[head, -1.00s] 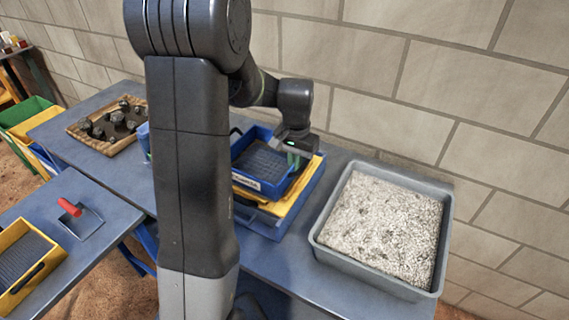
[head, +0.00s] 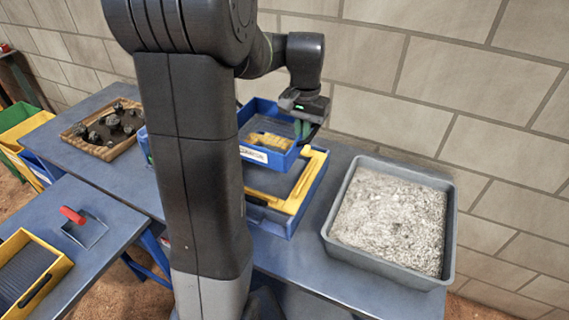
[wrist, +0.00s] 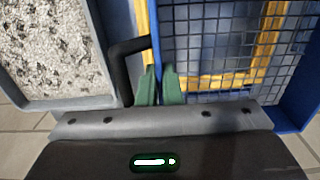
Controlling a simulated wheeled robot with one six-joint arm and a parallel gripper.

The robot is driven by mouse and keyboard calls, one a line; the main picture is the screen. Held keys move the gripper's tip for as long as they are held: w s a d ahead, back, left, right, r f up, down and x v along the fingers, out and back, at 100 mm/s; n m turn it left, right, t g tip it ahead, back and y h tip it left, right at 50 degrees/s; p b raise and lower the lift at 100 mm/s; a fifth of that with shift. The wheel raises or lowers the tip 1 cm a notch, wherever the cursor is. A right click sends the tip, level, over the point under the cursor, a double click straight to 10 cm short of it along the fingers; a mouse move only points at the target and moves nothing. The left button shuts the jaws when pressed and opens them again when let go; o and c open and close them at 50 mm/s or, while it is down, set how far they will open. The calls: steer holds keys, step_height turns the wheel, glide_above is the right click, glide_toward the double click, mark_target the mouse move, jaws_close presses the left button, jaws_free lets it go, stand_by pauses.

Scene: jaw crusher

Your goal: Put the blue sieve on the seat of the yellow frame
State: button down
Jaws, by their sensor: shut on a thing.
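The blue sieve (head: 278,158) has a mesh bottom and a white label on its front wall. It hangs in the air above the yellow frame (head: 314,173), whose yellow shows through the mesh. My gripper (head: 303,125) is shut on the sieve's right wall. In the wrist view the green fingertips (wrist: 160,85) pinch the blue wall beside a black handle, with the sieve's mesh (wrist: 215,40) to the right. The yellow frame also shows below the mesh (wrist: 205,80). The sieve hides part of the frame's seat, and my arm hides the sieve's left side.
The frame rests in a blue tray (head: 268,222) on the blue bench. A grey tub of gravel (head: 335,238) stands close on the right. A wooden tray of dark rocks (head: 78,152) lies at left. A yellow sieve (head: 60,265) and a red-handled scoop (head: 74,215) lie on the nearer table.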

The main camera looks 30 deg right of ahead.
step_height(320, 180, down, 10)
steer(key=shift+p, duration=0.3)
stand_by(0.3)
steer(key=shift+f, duration=0.2)
steer(key=c, duration=1.6)
jaws_free()
steer(key=shift+r, duration=0.1)
step_height(320, 180, up, 12)
steer(key=shift+r, duration=0.15)
